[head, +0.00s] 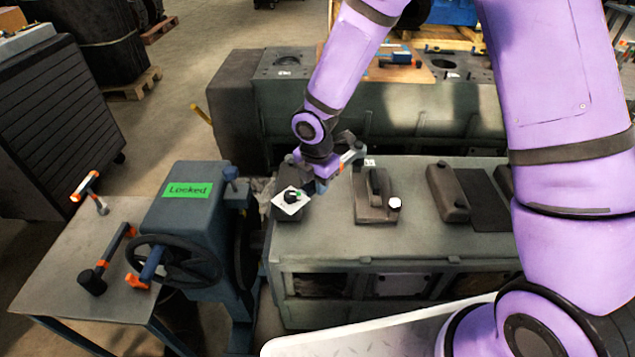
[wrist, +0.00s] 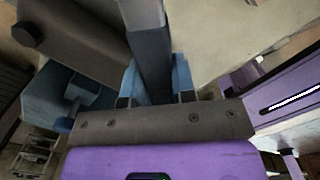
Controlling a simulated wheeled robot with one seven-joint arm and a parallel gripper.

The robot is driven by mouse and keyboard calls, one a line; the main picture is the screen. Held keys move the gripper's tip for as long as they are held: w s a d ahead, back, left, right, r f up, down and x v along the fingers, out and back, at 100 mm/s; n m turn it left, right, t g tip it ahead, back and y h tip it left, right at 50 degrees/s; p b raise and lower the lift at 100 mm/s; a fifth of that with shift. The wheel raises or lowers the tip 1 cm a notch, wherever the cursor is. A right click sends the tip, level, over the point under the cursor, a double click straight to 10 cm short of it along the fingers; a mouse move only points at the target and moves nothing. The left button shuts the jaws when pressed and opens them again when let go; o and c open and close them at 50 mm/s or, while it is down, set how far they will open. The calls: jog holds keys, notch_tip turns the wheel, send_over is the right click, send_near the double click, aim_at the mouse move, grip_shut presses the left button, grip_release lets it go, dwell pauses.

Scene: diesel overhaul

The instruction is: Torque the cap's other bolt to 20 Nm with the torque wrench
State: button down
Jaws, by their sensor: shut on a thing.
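My gripper (head: 321,186) is over the left end of the engine block's top in the head view. In the wrist view, the blue fingers of my gripper (wrist: 156,88) are shut on a grey bar, which I take to be the torque wrench (wrist: 151,55). In the head view the wrench (head: 350,156) shows as a grey piece with an orange band, at the upper left of the cap (head: 374,212). A pale round bolt head (head: 395,204) shows at the cap's right side. The cap's other bolt is not clearly visible, and I cannot tell whether the wrench touches it.
A dark block with a white card (head: 290,203) stands left of my gripper. More caps (head: 447,192) lie to the right on the engine block (head: 430,238). A blue-grey stand labelled "Locked" (head: 188,190) and a side table (head: 60,285) with orange-banded tools are at left.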

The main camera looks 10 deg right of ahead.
jog(key=shift+w+a, duration=0.15)
jog(key=shift+a, duration=0.15)
jog(key=shift+w+a, duration=0.1)
jog(key=shift+w, duration=0.05)
jog(key=shift+w+a+m, duration=0.35)
jog(key=shift+w+m, duration=0.05)
dwell(0.5)
jog(key=shift+w+a, duration=0.1)
jog(key=shift+w, duration=0.1)
jog(key=shift+w, duration=0.1)
jog(key=shift+w+a+m, duration=0.2)
jog(key=shift+m, duration=0.2)
jog(key=shift+w+a, duration=0.15)
jog(key=shift+w, duration=0.1)
dwell(0.4)
jog(key=shift+s, duration=0.1)
jog(key=shift+s+d, duration=0.3)
jog(key=shift+s, duration=0.15)
